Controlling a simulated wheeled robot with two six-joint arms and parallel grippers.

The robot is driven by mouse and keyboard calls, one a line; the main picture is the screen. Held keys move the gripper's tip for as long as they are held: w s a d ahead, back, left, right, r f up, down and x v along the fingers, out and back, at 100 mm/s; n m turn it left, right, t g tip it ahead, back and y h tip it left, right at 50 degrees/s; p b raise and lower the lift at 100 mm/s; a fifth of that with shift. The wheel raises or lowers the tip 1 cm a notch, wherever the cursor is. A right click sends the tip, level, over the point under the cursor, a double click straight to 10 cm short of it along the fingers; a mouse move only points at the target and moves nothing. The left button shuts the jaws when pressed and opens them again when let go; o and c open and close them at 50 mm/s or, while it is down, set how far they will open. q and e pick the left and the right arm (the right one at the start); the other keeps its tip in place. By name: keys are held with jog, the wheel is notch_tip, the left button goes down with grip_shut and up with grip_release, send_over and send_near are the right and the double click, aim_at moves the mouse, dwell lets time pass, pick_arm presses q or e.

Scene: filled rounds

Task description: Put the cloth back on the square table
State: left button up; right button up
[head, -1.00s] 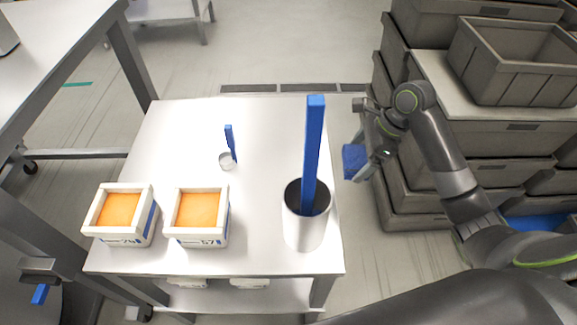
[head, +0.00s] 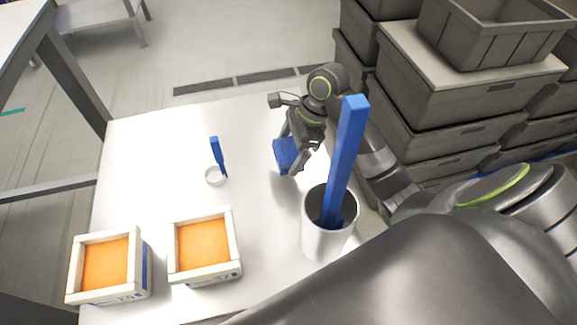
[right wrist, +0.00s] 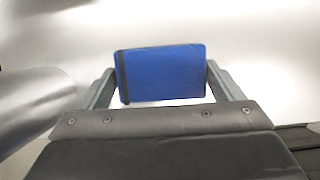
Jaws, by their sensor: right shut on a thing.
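The blue folded cloth (head: 286,155) is held between the fingers of my right gripper (head: 291,152), over the right back part of the white square table (head: 255,125). In the right wrist view the cloth (right wrist: 165,73) is a flat blue block with a dark band near its left end, gripped at both ends by the fingers (right wrist: 165,88). The pale tabletop lies behind it. I cannot tell whether the cloth touches the table. My left gripper is not in view.
A metal cylinder (head: 318,238) with a tall blue bar (head: 345,155) stands close in front of my right gripper. A small cup (head: 215,177) with a blue handle stands to the left. Two white boxes with orange filling (head: 205,245) (head: 107,265) sit at the front. Grey crates (head: 450,90) are stacked at right.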

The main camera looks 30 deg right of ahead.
aim_at(289, 163)
notch_tip(289, 163, down, 6)
jog(key=shift+w+r+b, duration=0.1)
jog(key=shift+r+b, duration=0.05)
jog(key=shift+b, duration=0.25)
jog(key=shift+a, duration=0.1)
jog(key=o, duration=0.7)
pick_arm(q)
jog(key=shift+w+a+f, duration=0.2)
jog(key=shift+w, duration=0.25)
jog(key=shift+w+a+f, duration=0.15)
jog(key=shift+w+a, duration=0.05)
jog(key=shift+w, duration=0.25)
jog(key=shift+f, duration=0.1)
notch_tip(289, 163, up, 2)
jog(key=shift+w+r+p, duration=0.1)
jog(key=shift+p, duration=1.05)
pick_arm(e)
jog(key=v, duration=1.2)
